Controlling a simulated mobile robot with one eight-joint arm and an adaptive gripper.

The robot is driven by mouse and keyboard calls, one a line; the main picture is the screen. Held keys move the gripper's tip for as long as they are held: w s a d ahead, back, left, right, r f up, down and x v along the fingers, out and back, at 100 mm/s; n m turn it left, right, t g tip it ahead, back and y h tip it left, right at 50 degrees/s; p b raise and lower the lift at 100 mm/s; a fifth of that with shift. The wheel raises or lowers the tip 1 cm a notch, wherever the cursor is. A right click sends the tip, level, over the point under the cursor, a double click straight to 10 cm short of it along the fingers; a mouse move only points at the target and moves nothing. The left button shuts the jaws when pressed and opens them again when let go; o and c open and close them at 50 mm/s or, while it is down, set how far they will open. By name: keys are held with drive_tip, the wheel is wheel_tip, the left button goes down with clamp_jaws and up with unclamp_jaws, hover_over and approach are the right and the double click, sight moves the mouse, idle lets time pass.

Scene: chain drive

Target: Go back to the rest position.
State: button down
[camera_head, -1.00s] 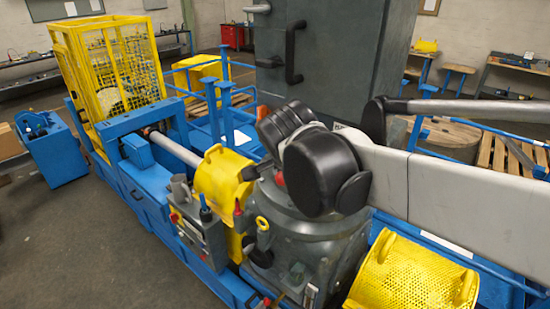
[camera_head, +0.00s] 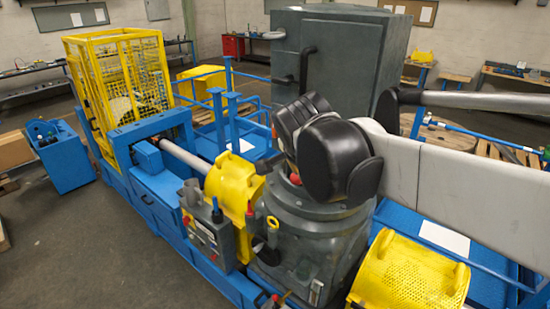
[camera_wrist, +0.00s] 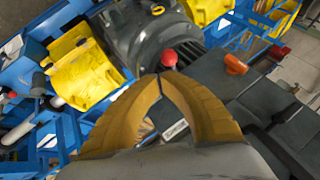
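My gripper (camera_wrist: 162,79) shows in the wrist view as two curved orange-yellow fingers that come together at their tips. Nothing is visibly held between them. A red knob (camera_wrist: 169,58) shows just past the fingertips in that view; I cannot tell whether the tips touch it. Behind it is a grey motor housing (camera_wrist: 150,35). In the head view my gripper is hidden behind my black and grey arm links, which cover part of the grey motor housing (camera_head: 310,235).
A yellow guard (camera_head: 232,183) covers the shaft left of the motor, and a perforated yellow guard (camera_head: 410,275) stands at front right. A tall grey cabinet (camera_head: 345,60) stands behind. A yellow mesh cage (camera_head: 118,85) is at left. The floor (camera_head: 80,250) at front left is clear.

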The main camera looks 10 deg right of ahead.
drive_tip(key=s+f+n+y+b, duration=0.1)
drive_tip(key=s+f+n+b, duration=0.3)
drive_tip(key=f+b, duration=0.9)
drive_tip(key=s+f+n+y+b, duration=0.1)
drive_tip(key=s+f+n+b, duration=0.4)
drive_tip(key=f+b, duration=0.8)
drive_tip(key=s+f+n+y+b, duration=0.1)
drive_tip(key=s+f+n+b, duration=0.3)
drive_tip(key=f, duration=1.7)
drive_tip(key=s+a+b, duration=0.1)
drive_tip(key=s+b, duration=0.2)
drive_tip(key=b, duration=0.5)
drive_tip(key=shift+s+f+n+b, duration=0.15)
drive_tip(key=shift+f+n+b, duration=0.15)
drive_tip(key=shift+b, duration=0.1)
